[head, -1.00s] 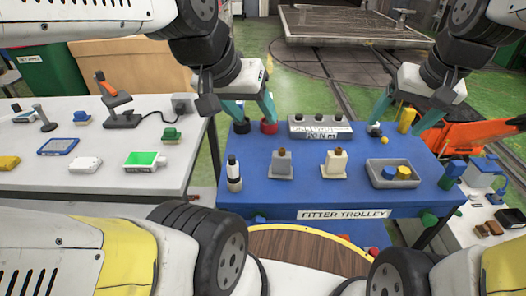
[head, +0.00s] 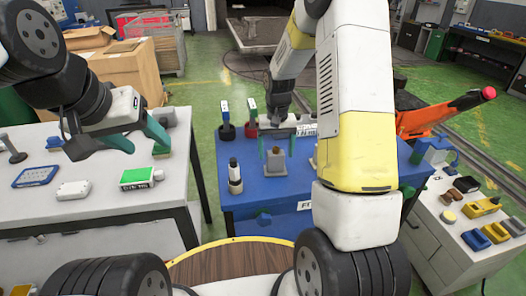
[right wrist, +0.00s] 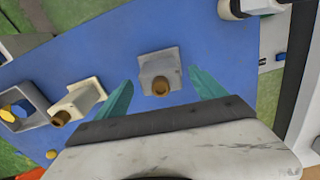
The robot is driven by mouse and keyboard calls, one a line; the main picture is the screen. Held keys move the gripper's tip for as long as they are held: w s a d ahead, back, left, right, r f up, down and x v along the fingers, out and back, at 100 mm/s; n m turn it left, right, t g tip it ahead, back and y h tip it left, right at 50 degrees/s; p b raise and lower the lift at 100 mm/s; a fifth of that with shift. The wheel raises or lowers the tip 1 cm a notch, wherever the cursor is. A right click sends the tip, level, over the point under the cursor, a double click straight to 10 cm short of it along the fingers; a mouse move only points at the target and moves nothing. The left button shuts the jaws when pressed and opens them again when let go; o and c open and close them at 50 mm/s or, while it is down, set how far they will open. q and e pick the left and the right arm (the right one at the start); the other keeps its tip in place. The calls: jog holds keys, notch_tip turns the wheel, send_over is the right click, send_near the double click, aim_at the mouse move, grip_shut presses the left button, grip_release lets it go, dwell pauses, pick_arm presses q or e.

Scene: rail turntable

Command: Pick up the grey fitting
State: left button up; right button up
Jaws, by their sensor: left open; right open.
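The grey fitting (head: 276,164), a block with a brown top piece, stands on the blue trolley top (head: 247,190). In the right wrist view the fitting (right wrist: 158,66) is near the middle, just beyond and between my right gripper's fingertips. My right gripper (head: 277,150) is open above the fitting, its teal fingers on either side. Whether they touch it cannot be told.
A cream fitting (right wrist: 80,100) and a grey tray (right wrist: 24,106) stand on one side of the grey fitting in the right wrist view. A black-and-white bottle-like item (head: 235,175) stands left of it in the head view. My right arm hides the trolley's right part.

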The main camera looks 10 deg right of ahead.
aim_at(275, 162)
notch_tip(275, 162, down, 5)
jog(key=shift+f, duration=0.15)
grip_shut()
dwell(0.4)
